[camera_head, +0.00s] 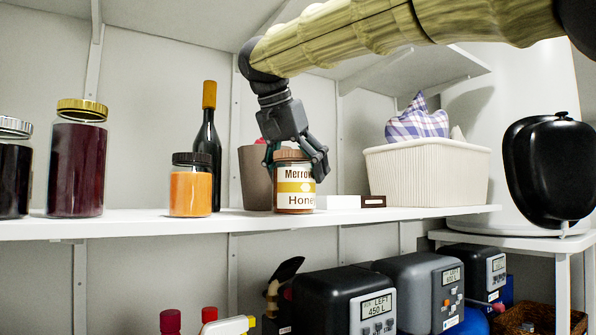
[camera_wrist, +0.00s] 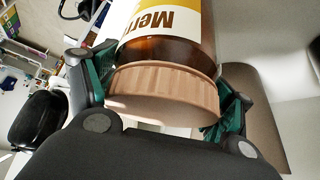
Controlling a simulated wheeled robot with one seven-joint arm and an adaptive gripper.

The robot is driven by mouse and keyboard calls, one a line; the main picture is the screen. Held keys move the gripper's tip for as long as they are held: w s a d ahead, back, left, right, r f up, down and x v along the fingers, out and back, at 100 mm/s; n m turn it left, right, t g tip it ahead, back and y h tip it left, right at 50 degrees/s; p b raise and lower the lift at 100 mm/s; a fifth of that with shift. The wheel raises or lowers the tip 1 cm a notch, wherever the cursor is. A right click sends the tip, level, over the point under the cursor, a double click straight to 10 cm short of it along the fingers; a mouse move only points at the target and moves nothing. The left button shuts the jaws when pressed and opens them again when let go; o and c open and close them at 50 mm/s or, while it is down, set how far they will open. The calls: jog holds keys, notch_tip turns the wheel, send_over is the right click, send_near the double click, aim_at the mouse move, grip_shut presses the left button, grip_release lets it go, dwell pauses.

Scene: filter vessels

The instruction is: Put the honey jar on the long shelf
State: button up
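The honey jar (camera_head: 295,200) has a brown ribbed lid and a white and yellow label reading "Merrow" and "Honey". It is upright at the long shelf (camera_head: 120,224), and its base appears to meet the shelf's top. My gripper (camera_head: 294,164) reaches down from above, with its fingers on both sides of the jar's lid. In the wrist view the green finger pads (camera_wrist: 165,98) flank the lid (camera_wrist: 160,90) closely and look shut on it. The jar's label and amber glass (camera_wrist: 165,45) also show there.
An orange jar (camera_head: 190,193) and a dark bottle (camera_head: 207,140) stand left of the honey jar. A grey-brown tapered vessel (camera_head: 255,180) is close behind it. Small boxes (camera_head: 340,202) and a ribbed white basket (camera_head: 428,178) are to the right. Machines (camera_head: 345,300) stand below.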

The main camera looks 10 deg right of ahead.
jog(key=shift+o, duration=0.6)
jog(key=shift+r, duration=0.1)
jog(key=shift+a+r, duration=0.1)
jog(key=shift+r, duration=0.05)
jog(key=b+v, duration=0.2)
jog(key=v, duration=0.9)
jog(key=shift+s+r, duration=0.2)
jog(key=shift+r, duration=0.15)
